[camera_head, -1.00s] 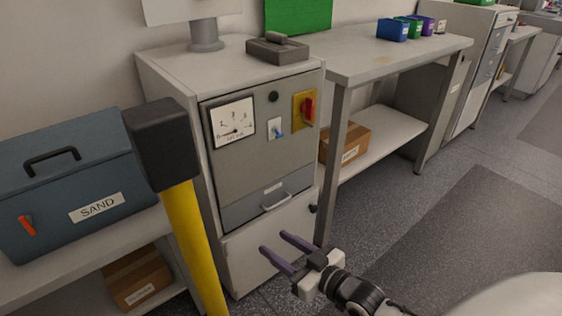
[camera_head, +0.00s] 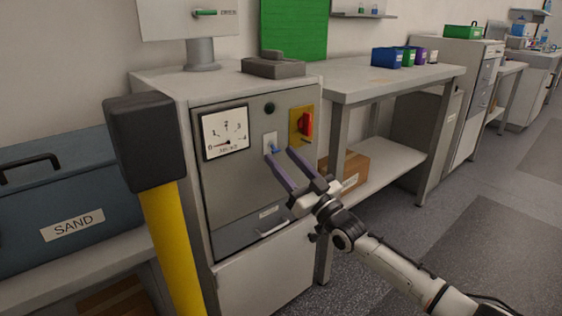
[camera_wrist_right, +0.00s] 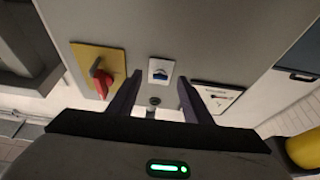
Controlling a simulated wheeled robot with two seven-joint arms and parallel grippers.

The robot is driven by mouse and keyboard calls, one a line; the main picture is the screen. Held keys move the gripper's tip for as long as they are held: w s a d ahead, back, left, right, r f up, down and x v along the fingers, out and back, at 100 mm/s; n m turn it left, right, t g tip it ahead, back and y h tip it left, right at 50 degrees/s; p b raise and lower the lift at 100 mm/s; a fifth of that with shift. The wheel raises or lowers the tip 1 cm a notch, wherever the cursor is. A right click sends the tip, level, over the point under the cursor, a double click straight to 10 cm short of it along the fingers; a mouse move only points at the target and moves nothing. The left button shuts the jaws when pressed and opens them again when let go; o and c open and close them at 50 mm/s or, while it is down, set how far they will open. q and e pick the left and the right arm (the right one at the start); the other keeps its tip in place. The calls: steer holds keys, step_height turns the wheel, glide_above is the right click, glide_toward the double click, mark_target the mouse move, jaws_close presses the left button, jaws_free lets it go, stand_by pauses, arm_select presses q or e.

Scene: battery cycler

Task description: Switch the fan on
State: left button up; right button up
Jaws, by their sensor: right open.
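No label naming a fan is readable. My right gripper (camera_head: 279,152) is open and empty, its purple fingers pointing at the toggle. In the wrist view the toggle (camera_wrist_right: 159,73) shows beyond and between the two fingertips (camera_wrist_right: 157,86); contact cannot be told. A round black button (camera_head: 269,108) sits above the toggle. My left gripper is not in view.
A yellow post with a black head (camera_head: 147,140) stands at the front left, near the cabinet. A blue SAND box (camera_head: 65,205) is behind it. A drawer handle (camera_head: 272,229) is below the panel. A workbench (camera_head: 390,82) stands to the right, with floor clear before it.

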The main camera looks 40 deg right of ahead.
steer(key=shift+w+r, duration=0.25)
steer(key=shift+w, duration=0.45)
